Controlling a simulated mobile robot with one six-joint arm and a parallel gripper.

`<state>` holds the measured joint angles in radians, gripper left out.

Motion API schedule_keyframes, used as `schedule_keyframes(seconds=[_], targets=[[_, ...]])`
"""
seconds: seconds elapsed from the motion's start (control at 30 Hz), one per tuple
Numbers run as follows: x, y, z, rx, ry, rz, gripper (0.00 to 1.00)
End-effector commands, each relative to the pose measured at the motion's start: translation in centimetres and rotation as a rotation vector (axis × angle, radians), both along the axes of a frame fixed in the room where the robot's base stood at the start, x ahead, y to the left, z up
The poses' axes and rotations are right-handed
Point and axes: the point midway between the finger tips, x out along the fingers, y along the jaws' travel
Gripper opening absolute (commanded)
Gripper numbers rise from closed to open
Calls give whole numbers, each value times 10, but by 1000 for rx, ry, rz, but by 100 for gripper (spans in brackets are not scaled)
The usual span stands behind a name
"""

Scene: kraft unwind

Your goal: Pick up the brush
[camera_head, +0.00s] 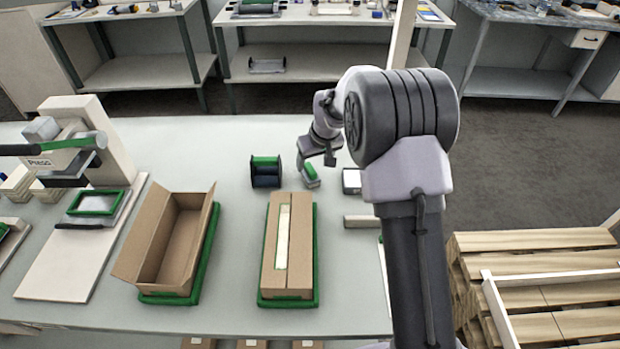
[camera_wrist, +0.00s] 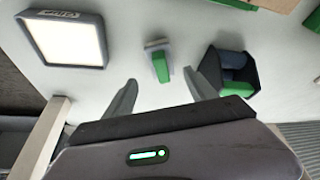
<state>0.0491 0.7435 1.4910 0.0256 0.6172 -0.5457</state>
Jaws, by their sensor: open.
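A small brush (camera_head: 311,177) with a green handle and a pale grey end lies on the pale table. It also shows in the wrist view (camera_wrist: 160,66), upper middle, ahead of the gap between my fingers. My gripper (camera_head: 317,160) is open and empty, just above and beyond the brush in the head view. In the wrist view the two fingers of my gripper (camera_wrist: 160,85) stand either side of the brush's line, apart from it.
A dark holder with a green bar (camera_head: 265,172) stands left of the brush. A white-faced, dark-framed panel (camera_wrist: 70,38) lies on its other side. A closed carton (camera_head: 270,245) and an open carton (camera_head: 151,245) sit on green trays nearer. A press (camera_head: 80,150) stands at left.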

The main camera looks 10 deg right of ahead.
Motion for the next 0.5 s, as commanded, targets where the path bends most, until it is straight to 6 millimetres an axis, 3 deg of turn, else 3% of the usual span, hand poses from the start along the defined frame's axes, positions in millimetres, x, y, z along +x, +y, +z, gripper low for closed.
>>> schedule_keyframes(seconds=[0.3, 0.5], targets=[[16, 7, -48, 0, 2, -2, 65], [19, 8, -49, 1, 0, -2, 65]])
